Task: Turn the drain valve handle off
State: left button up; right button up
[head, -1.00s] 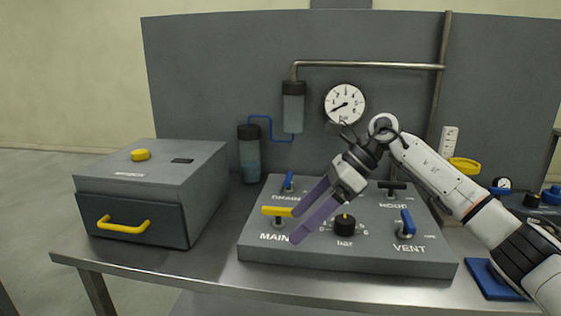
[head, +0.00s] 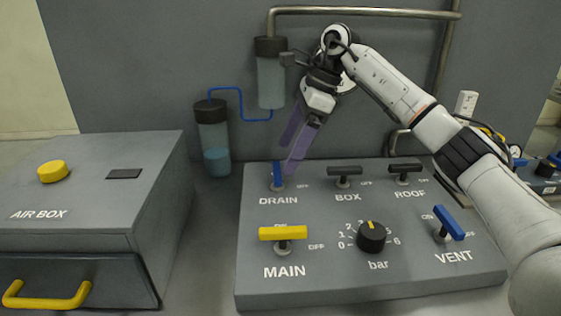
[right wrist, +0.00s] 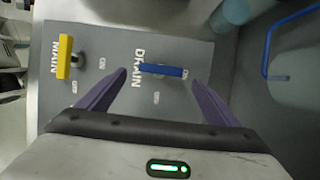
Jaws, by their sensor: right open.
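The blue drain valve handle (head: 277,175) stands at the back left of the grey turret plate (head: 330,290), above the DRAIN label. It points toward the back, and the OFF label is to its right. My right gripper (head: 286,158) is open, with its purple fingers reaching down at the handle. In the right wrist view the handle (right wrist: 163,70) lies between the two spread fingers (right wrist: 159,77), with a gap on each side. The finger in front partly covers the handle's surroundings in the head view. My left gripper is not in view.
The yellow MAIN handle (head: 283,233) is in front of the drain valve, and the black BOX handle (head: 345,171) is to its right. A bar knob (head: 371,238) and blue VENT handle (head: 449,223) are further right. The air box (head: 80,210) stands left. A filter bottle (head: 213,140) stands behind.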

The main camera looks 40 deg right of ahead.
aim_at(278, 169)
jog(key=x, duration=0.3)
jog(key=shift+w+a+f, duration=0.1)
jog(key=shift+f, duration=0.2)
jog(key=shift+w+a+f, duration=0.1)
jog(key=shift+w+f, duration=0.05)
jog(key=shift+f, duration=0.2)
jog(key=c, duration=1.1)
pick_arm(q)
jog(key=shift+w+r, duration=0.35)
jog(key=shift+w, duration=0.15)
pick_arm(e)
jog(key=shift+o, duration=0.2)
